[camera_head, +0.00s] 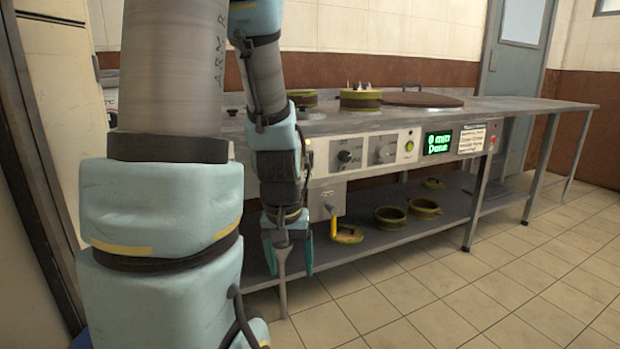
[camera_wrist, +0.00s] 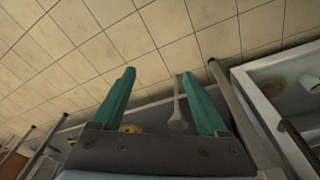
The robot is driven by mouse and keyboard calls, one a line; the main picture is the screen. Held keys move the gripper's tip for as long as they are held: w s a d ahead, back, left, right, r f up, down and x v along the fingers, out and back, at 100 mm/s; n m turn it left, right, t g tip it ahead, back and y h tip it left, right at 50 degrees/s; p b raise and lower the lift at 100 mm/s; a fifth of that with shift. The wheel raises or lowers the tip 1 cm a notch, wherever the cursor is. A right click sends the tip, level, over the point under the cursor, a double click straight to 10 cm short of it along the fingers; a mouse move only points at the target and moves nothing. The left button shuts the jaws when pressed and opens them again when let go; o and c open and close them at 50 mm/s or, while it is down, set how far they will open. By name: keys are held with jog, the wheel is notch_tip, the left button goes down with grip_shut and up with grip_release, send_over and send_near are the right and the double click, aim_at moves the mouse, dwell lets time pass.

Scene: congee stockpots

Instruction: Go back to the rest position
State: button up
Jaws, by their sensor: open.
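My gripper (camera_head: 289,258) hangs pointing down in front of the steel counter, close to its front edge. In the wrist view its two teal fingers (camera_wrist: 158,104) are spread apart with nothing held between them. Beyond the fingertips lie the tiled floor and a grey table leg. My arm fills the left part of the head view and hides part of the counter.
The steel counter (camera_head: 540,105) carries green-banded pots (camera_head: 360,100) and a round dark lid (camera_head: 422,99). Its front panel has knobs and a lit green display (camera_head: 438,143). Several yellow-green pots (camera_head: 389,217) stand on the lower shelf (camera_head: 455,225). The tiled floor (camera_head: 520,270) at right is clear.

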notch_tip(320, 180, up, 41)
jog(key=s+a+p, duration=0.1)
jog(key=a+p, duration=0.1)
jog(key=p, duration=3.6)
jog(key=shift+s+a, duration=0.25)
jog(key=shift+a, duration=0.15)
